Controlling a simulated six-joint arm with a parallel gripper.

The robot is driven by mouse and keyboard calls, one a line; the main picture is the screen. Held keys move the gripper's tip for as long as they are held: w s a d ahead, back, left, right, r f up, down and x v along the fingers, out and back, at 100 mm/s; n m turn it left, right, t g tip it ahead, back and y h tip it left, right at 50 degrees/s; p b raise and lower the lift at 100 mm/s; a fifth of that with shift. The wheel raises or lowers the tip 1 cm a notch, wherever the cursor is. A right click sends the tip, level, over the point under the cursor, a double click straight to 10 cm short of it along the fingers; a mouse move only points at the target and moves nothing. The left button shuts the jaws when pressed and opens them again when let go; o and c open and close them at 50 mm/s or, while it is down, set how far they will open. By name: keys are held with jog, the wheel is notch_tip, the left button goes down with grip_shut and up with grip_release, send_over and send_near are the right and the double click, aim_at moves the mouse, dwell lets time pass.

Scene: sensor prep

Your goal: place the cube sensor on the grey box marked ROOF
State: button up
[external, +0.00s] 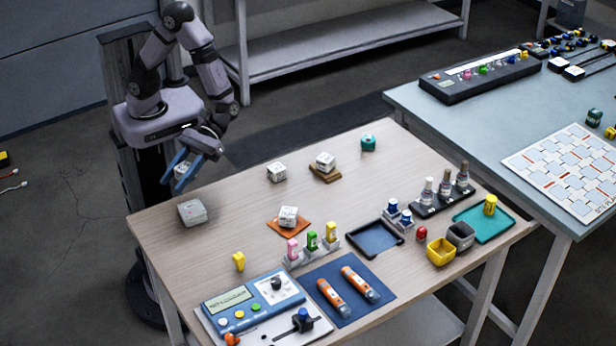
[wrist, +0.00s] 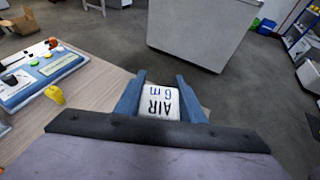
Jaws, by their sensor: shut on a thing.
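My gripper (external: 178,168) has blue fingers and is shut on a white cube sensor (external: 181,171), held above the table's left end. In the wrist view the held cube (wrist: 159,104) sits between both fingers (wrist: 160,97), with "AIR 6m" on its face, upside down. A small grey box (external: 192,212) lies on the table near the left edge, below and slightly right of the held cube in the external view. Its marking is too small to read. I cannot make out this box in the wrist view.
White cubes stand on the bare table (external: 277,172), on a brown block (external: 325,163) and on an orange mat (external: 288,216). A yellow piece (external: 239,261) and blue instrument (external: 250,305) are nearer. Bare wood surrounds the grey box.

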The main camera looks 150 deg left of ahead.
aim_at(183, 214)
jog(key=shift+f, duration=5)
jog(key=shift+f, duration=0.2)
jog(key=o, duration=1)
jog(key=shift+o, duration=0.2)
jog(key=shift+r, duration=0.1)
jog(key=shift+r, duration=0.1)
jog(key=b+v, duration=0.1)
jog(key=v, duration=1.1)
jog(key=shift+b, duration=0.3)
